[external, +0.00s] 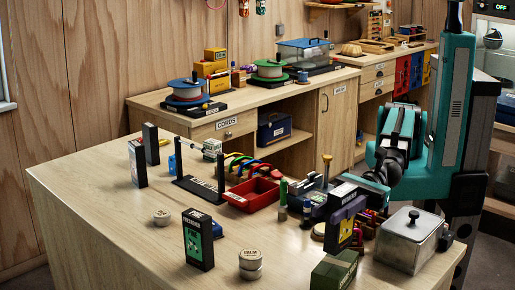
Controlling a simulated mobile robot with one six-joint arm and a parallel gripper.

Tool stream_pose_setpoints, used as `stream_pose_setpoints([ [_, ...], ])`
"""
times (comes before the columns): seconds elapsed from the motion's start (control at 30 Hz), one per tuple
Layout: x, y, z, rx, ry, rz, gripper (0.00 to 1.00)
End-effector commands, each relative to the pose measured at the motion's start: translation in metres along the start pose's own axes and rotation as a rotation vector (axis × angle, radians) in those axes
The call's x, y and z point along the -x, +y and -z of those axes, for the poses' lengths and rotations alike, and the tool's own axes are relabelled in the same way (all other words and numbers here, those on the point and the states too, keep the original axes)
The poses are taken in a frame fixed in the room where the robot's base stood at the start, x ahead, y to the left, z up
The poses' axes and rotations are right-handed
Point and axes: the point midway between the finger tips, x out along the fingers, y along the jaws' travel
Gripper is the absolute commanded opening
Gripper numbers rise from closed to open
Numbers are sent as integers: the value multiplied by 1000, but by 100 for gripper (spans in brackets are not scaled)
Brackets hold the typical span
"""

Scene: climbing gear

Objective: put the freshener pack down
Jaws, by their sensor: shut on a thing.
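My teal arm reaches in from the right, and my gripper (350,197) is low over the front right part of the wooden table. It is shut on a dark pack with a purple and yellow face (345,225), which I take to be the freshener pack. The pack is upright. Its lower edge is among small items, and I cannot tell whether it touches the table. The fingertips are mostly hidden.
A metal lidded box (408,240) is right of the pack, and a green box (334,272) is in front. A black and green box (198,240) and stacked balm tins (250,264) stand left. A red tray (250,193) is behind. The table's left front (110,225) is clear.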

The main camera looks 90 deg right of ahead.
Motion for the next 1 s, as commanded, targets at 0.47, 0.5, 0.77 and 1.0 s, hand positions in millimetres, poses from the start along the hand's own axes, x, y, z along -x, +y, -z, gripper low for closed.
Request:
stream_pose_setpoints([
  [0.47,0,0,39,1,0,-1,3],
  [0.5,0,0,39,1,0,-1,3],
  [0.77,0,0,40,0,0,-1,3],
  [1.0,0,0,41,0,0,-1,46],
])
